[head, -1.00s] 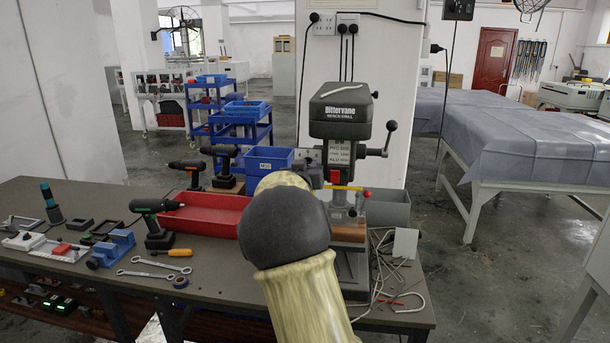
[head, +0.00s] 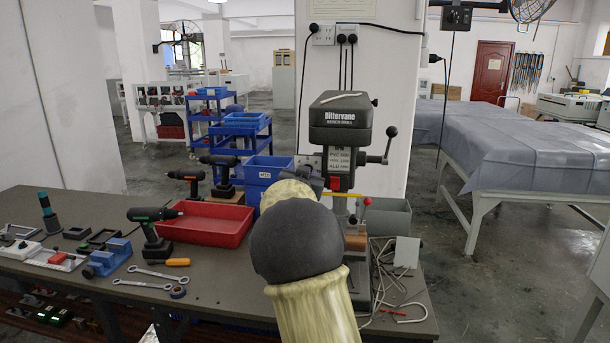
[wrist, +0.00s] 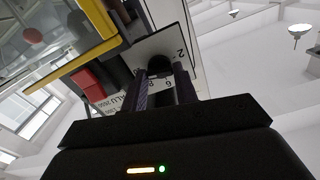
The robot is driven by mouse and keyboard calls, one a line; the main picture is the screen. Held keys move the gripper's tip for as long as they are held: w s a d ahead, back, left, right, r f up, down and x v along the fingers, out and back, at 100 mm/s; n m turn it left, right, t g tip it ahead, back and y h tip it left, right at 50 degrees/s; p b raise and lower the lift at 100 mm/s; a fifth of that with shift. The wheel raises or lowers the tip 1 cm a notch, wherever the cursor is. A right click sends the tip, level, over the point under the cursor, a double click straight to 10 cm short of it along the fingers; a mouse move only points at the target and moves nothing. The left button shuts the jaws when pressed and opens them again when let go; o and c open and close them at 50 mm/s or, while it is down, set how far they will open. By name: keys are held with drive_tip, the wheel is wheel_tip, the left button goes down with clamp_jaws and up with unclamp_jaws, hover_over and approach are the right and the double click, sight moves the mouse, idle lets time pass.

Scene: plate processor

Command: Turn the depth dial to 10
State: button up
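The bench drill (head: 341,122) stands at the back right of the workbench in the head view. In the wrist view a pale dial plate (wrist: 166,45) carries black numbers, among them a 2 and a 6. A dark round knob (wrist: 160,65) sits on that plate. My gripper (wrist: 161,78) has its two dark fingers apart, one on each side of the knob. I cannot tell whether they touch it. My forearm hides most of my gripper and the dial side of the drill in the head view. I cannot read which number the dial stands at.
A yellow-edged guard (wrist: 80,62) and a red part (wrist: 87,89) lie close left of the fingers in the wrist view. The drill's feed lever (head: 386,143) sticks out right. A red tray (head: 207,222) and cordless drills stand left on the workbench (head: 218,285).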

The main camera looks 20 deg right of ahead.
drive_tip(key=o, duration=0.4)
drive_tip(key=shift+a+f, duration=0.1)
drive_tip(key=shift+f, duration=0.1)
drive_tip(key=shift+o, duration=0.2)
drive_tip(key=shift+r, duration=0.1)
drive_tip(key=v, duration=1.7)
drive_tip(key=shift+b, duration=0.35)
drive_tip(key=shift+s+a, duration=0.1)
drive_tip(key=shift+a, duration=0.05)
